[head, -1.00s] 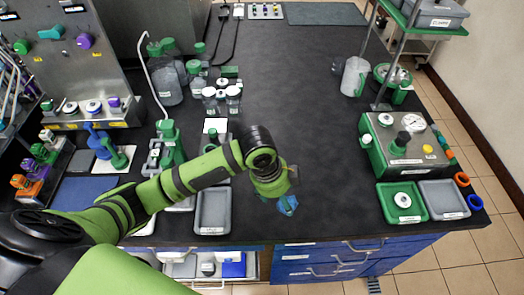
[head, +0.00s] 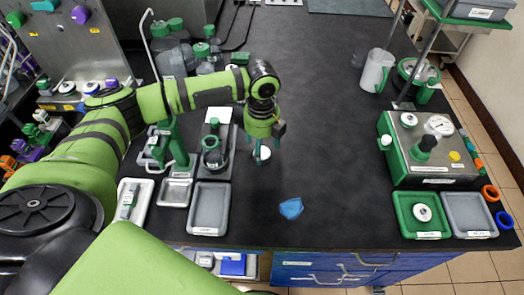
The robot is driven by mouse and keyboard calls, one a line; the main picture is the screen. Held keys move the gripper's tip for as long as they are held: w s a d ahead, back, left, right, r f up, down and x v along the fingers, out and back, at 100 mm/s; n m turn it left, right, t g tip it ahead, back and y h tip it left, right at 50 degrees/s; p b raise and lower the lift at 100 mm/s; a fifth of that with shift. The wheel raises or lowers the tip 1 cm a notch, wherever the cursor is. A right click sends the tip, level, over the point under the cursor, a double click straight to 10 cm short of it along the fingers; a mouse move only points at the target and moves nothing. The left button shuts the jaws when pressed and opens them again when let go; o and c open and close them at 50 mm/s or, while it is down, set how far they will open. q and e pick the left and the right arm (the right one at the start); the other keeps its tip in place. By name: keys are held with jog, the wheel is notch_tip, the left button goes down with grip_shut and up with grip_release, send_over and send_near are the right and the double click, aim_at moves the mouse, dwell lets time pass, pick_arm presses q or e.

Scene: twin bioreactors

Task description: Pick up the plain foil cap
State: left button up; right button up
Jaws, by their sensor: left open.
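My left gripper (head: 262,146) is open and points down over the dark bench, left of its middle. A small pale round piece (head: 264,154) shows at its fingertips, partly hidden by them. It may be the plain foil cap, but it is too small to be sure, and I cannot tell whether the fingers touch it. A crumpled blue piece (head: 291,208) lies on the bench, apart from the gripper and nearer the front edge. My right gripper is not in view.
Left of the gripper stand a grey-and-green device (head: 212,152) and an empty grey tray (head: 208,209). At the right are a gauge box (head: 435,165), a green tray (head: 405,218) holding a white round piece (head: 423,212), and a grey tray (head: 470,212). The bench middle is clear.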

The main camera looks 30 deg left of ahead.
pick_arm(q)
notch_tip(320, 180, down, 2)
jog(key=shift+f, duration=0.15)
jog(key=c, duration=0.8)
